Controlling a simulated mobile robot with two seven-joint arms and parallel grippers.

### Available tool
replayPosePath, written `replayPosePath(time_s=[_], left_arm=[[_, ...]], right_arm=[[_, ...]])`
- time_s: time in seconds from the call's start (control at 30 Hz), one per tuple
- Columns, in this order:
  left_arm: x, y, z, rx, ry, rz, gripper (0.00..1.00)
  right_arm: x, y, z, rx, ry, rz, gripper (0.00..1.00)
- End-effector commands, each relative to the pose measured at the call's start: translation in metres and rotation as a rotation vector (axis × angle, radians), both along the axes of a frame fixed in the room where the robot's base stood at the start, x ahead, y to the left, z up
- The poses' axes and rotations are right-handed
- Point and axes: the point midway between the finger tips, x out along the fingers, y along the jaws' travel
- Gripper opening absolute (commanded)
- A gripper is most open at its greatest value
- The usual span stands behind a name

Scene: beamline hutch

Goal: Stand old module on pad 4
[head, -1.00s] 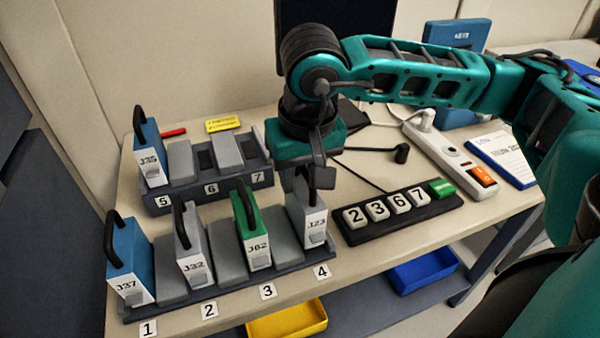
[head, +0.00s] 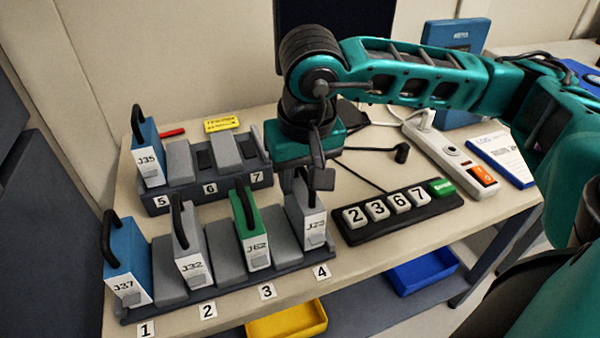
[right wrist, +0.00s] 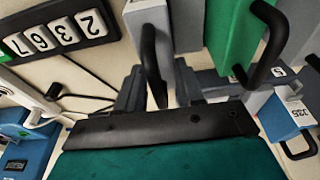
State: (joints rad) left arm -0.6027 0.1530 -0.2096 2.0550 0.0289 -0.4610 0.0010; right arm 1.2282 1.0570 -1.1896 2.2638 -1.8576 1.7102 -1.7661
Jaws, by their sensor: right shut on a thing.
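A grey module with a white label (head: 313,226), which seems to read J23, stands upright at position 4, the right end of the front rack (head: 230,273). My right gripper (head: 309,182) is above it, shut on its black handle (right wrist: 151,66). The module's top also shows in the right wrist view (right wrist: 148,14). The number 4 tag (head: 321,271) is just in front of it. The pad under it is hidden, and I cannot tell whether it rests fully there. My left gripper is not in view.
A green module (head: 250,232) stands at 3, a grey one (head: 188,250) at 2 and a blue one (head: 127,262) at 1. A back rack (head: 183,200) holds blue J35 (head: 147,155). A black strip with number keys (head: 400,212) lies to the right.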

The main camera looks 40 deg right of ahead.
Motion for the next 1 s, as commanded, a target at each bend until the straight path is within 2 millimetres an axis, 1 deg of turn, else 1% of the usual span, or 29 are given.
replayPosePath(time_s=[0.7, 0.73, 1.0], left_arm=[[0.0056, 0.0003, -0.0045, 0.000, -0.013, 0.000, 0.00], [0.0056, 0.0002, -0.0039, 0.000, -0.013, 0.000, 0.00], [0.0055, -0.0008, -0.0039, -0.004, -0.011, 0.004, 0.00]], right_arm=[[0.0002, 0.0002, -0.0056, 0.001, -0.001, 0.000, 0.00], [0.0003, 0.0002, -0.0050, 0.001, -0.001, 0.000, 0.39], [0.0001, 0.0001, -0.0051, 0.001, -0.001, 0.000, 0.65]])
